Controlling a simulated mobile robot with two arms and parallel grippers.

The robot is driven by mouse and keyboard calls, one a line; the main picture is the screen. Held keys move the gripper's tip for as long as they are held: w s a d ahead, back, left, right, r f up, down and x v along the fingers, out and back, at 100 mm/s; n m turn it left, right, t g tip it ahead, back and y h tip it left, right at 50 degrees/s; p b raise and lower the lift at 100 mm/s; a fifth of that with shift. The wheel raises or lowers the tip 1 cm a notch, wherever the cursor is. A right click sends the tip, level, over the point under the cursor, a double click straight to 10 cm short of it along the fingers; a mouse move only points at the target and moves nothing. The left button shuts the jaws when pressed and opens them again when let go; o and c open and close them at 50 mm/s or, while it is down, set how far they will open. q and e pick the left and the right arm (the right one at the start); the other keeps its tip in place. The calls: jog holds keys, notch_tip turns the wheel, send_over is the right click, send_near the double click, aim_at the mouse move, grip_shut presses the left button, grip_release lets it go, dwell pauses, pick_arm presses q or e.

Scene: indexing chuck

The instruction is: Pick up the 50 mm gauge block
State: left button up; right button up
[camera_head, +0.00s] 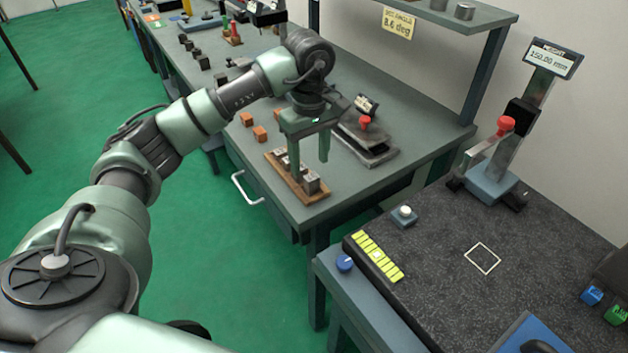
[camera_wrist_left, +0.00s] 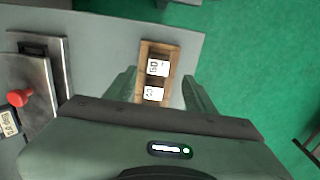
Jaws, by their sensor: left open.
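A wooden rack (camera_head: 316,198) with several grey gauge blocks lies near the front edge of the bench. In the left wrist view the rack (camera_wrist_left: 173,47) shows between my fingers. One block (camera_wrist_left: 158,68) there has a white label that seems to read 50. A second labelled block (camera_wrist_left: 153,93) sits beside it, its number unclear. In the head view a grey block (camera_head: 311,183) stands at the rack's near end. My left gripper (camera_head: 310,168) is open and points down over the rack, with nothing seen between its fingers. My right gripper is out of view.
A grey plate device (camera_head: 368,148) with a red knob stands right of the gripper. Orange-brown blocks (camera_head: 260,133) lie behind the rack. A dark granite table (camera_head: 450,250) with a measuring stand (camera_head: 495,185) is at the right. A shelf post (camera_head: 483,75) rises at the bench's right.

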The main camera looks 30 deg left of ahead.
aim_at(312, 177)
pick_arm(q)
jog(key=f+p, duration=0.1)
jog(key=f, duration=0.1)
jog(key=f+p, duration=0.1)
jog(key=f, duration=0.2)
jog(key=shift+d+f, duration=0.2)
jog(key=shift+f, duration=0.5)
jog(key=shift+w, duration=0.1)
grip_shut()
